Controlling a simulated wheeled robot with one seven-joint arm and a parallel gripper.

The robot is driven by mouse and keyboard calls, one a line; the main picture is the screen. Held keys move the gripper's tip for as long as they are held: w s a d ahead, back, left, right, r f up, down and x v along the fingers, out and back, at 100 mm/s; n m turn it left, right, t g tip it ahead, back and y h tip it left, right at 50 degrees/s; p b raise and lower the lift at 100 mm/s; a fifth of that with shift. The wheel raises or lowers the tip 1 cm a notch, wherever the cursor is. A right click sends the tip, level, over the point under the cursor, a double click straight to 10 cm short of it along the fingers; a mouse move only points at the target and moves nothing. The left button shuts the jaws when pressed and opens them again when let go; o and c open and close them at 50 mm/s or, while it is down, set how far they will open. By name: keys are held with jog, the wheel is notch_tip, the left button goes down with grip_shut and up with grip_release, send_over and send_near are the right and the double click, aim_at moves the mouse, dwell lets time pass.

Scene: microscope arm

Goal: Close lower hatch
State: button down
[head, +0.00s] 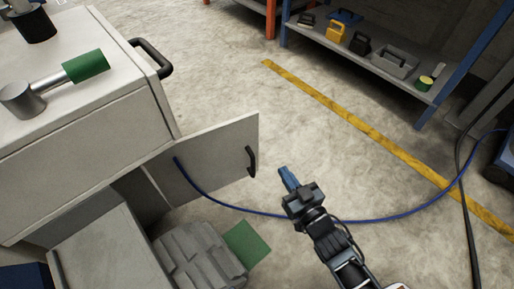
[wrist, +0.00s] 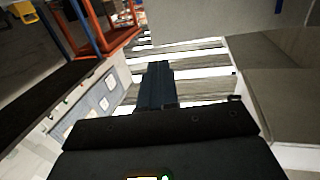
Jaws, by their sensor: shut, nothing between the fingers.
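The lower hatch (head: 215,160) is a light grey panel on the white cabinet (head: 75,155) at left in the head view. It stands swung open, out to the right of the cabinet. Its black handle (head: 251,161) is near the free edge. My gripper (head: 286,175) is to the right of the handle, apart from it in the picture. Its blue fingers are together and empty. They also show in the wrist view (wrist: 156,82), pointing away from the camera. I cannot tell for sure which surfaces in the wrist view belong to the hatch.
A blue hose (head: 370,220) curves across the floor below my gripper. A grey ribbed object (head: 195,258) and a green sheet (head: 246,248) are below the hatch. A shelf (head: 360,60) with tools stands at the upper right.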

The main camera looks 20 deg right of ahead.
jog(key=b, duration=0.1)
send_near(252, 128)
jog(key=w+b, duration=0.4)
jog(key=w, duration=0.1)
jog(key=shift+w+a+f+b, duration=0.2)
jog(key=shift+f+b, duration=0.1)
jog(key=shift+b, duration=0.1)
jog(key=shift+w+r, duration=0.1)
jog(key=shift+w, duration=0.65)
